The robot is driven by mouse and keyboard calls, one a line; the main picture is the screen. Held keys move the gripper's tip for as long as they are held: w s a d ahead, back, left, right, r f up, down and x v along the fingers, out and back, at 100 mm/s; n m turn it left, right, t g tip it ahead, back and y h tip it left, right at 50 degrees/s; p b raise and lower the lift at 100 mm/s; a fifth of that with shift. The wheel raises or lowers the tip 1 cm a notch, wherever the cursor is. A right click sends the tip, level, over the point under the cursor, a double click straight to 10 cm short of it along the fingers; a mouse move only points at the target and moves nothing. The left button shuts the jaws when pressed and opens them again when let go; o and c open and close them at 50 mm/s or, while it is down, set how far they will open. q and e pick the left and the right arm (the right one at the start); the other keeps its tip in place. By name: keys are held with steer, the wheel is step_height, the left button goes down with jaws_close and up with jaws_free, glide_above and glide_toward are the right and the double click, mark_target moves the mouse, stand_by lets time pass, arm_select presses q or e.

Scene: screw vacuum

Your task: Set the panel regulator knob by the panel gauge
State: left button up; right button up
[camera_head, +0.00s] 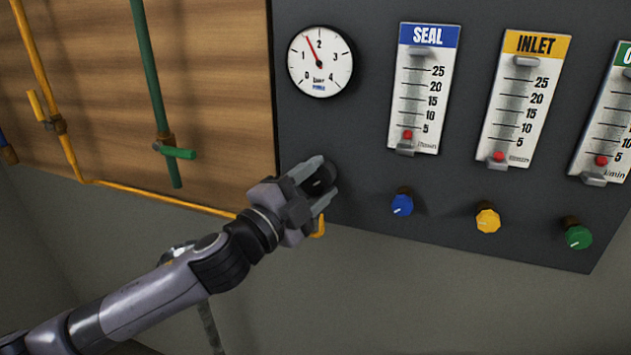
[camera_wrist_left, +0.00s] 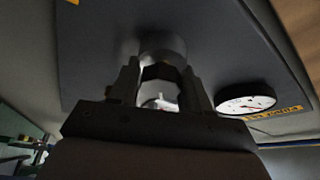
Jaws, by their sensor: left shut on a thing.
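The panel gauge (camera_head: 320,62) is a round white dial at the top left of the dark panel, marked 0 to 4. Its red needle points a little below 2. The gauge also shows at the right in the left wrist view (camera_wrist_left: 246,104). The black regulator knob (camera_head: 318,178) sits below the gauge, partly hidden by my fingers. My left gripper (camera_head: 318,184) is shut on the knob, with one finger on each side. In the left wrist view the knob (camera_wrist_left: 162,72) lies between the fingers. My right gripper is not in view.
Three flow meters stand to the right: SEAL (camera_head: 424,88), INLET (camera_head: 522,98) and a green-topped one (camera_head: 606,125). Below them are blue (camera_head: 402,205), yellow (camera_head: 487,219) and green (camera_head: 578,237) knobs. A yellow pipe (camera_head: 150,196) runs along the left and passes behind my arm.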

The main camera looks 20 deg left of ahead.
mark_target(311, 187)
arm_select(q)
steer(key=o, duration=1)
steer(key=b+v, duration=0.2)
steer(key=v, duration=0.4)
steer(key=shift+s+f, duration=0.15)
steer(key=shift+s+a, duration=0.15)
steer(key=shift+s, duration=0.25)
